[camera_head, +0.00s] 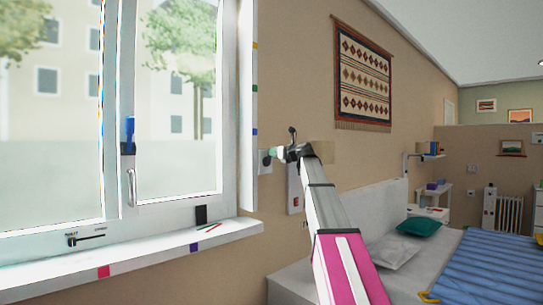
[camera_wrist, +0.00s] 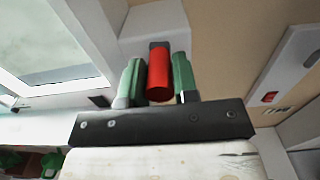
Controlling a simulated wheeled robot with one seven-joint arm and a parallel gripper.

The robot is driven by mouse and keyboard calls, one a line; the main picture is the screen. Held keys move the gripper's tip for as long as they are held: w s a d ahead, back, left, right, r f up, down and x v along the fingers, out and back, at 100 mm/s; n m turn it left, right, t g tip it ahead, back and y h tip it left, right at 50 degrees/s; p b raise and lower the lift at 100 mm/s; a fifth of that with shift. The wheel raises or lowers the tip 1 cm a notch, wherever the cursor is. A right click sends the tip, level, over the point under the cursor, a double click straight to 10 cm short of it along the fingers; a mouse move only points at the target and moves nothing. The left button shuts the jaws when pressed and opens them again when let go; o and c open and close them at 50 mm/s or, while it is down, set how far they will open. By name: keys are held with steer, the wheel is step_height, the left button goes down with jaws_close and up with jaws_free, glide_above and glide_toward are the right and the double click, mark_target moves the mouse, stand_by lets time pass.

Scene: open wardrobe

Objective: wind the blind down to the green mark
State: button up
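My gripper (camera_head: 269,156) is at the wall just right of the window, in front of a small white box (camera_head: 264,163). In the wrist view my gripper's green fingers (camera_wrist: 158,80) stand on both sides of a red cylindrical handle (camera_wrist: 159,76), with no clear gap. The white box (camera_wrist: 155,18) is behind the handle. In the head view the handle is hidden at my gripper. The blind's lower edge cannot be made out.
The window sill (camera_head: 150,252) carries a lever, a dark block (camera_head: 201,214) and coloured marks. A white wall panel with a red switch (camera_head: 295,202) is close to my arm; it also shows in the wrist view (camera_wrist: 270,97). A bed (camera_head: 480,265) stands at the right.

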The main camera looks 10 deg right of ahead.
steer(key=shift+w+d+f, duration=0.15)
steer(key=shift+w+d, duration=0.2)
steer(key=shift+d, duration=0.15)
steer(key=shift+w+d+f, duration=0.5)
steer(key=shift+d+f, duration=0.15)
steer(key=shift+d, duration=0.05)
steer(key=shift+f, duration=0.1)
steer(key=shift+w+d+f, duration=0.15)
steer(key=shift+d+f, duration=0.05)
steer(key=shift+f, duration=0.2)
steer(key=shift+w+d+f, duration=0.15)
steer(key=shift+d+f, duration=0.05)
steer(key=shift+f, duration=0.2)
